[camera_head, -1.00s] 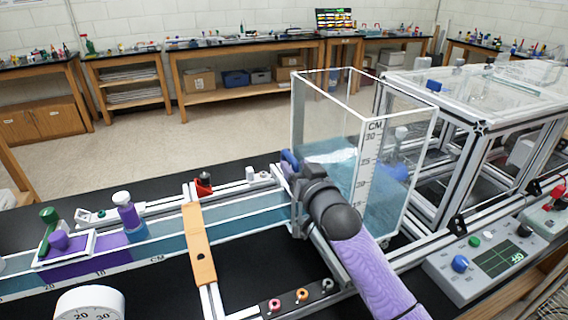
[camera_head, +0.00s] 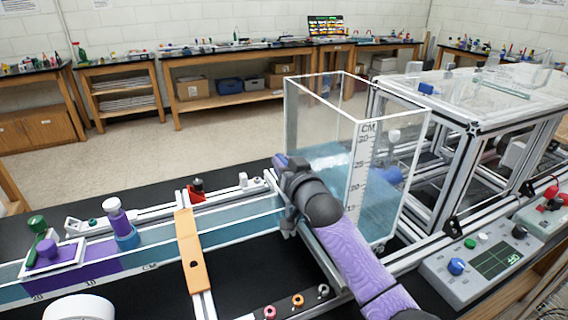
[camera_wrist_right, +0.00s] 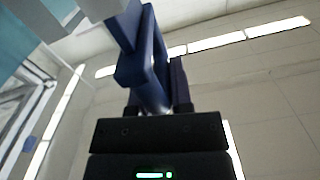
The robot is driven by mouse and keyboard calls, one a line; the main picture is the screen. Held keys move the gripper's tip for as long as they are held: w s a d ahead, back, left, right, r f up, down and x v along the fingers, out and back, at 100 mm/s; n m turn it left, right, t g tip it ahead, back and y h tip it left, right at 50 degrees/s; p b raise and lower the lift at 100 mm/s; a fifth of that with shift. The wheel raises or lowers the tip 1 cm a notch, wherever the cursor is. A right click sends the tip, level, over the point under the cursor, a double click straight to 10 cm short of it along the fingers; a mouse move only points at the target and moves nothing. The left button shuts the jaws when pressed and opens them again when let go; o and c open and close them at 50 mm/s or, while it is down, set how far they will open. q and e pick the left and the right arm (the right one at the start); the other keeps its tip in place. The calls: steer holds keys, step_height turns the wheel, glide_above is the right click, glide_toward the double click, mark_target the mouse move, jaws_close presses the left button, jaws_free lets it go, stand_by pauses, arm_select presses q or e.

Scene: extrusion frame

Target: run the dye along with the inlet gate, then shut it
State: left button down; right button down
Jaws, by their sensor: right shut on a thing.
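My right gripper (camera_head: 284,172) is shut on the dark blue handle of the inlet gate (camera_head: 279,160), at the junction of the clear tank (camera_head: 392,205) and the long channel (camera_head: 235,220). In the right wrist view the blue handle (camera_wrist_right: 145,65) stands between the jaws. The gate's plate is hidden behind my gripper, so I cannot tell how far it is raised. Purple dye (camera_head: 95,268) fills a stretch of the channel at the left, with blue water to its right. My left gripper is not in view.
An orange bar (camera_head: 192,250) crosses the channel. A control panel (camera_head: 485,262) lies at the right. A clear-topped frame (camera_head: 475,95) stands behind the tank.

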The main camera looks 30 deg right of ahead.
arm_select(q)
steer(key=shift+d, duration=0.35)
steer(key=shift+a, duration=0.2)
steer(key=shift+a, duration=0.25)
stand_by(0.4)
arm_select(e)
steer(key=shift+f+b, duration=0.6)
steer(key=shift+f, duration=0.8)
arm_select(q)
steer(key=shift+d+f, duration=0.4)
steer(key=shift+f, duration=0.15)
arm_select(e)
steer(key=c, duration=0.6)
jaws_free()
steer(key=shift+r, duration=0.1)
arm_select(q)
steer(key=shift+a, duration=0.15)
arm_select(e)
steer(key=shift+s, duration=0.1)
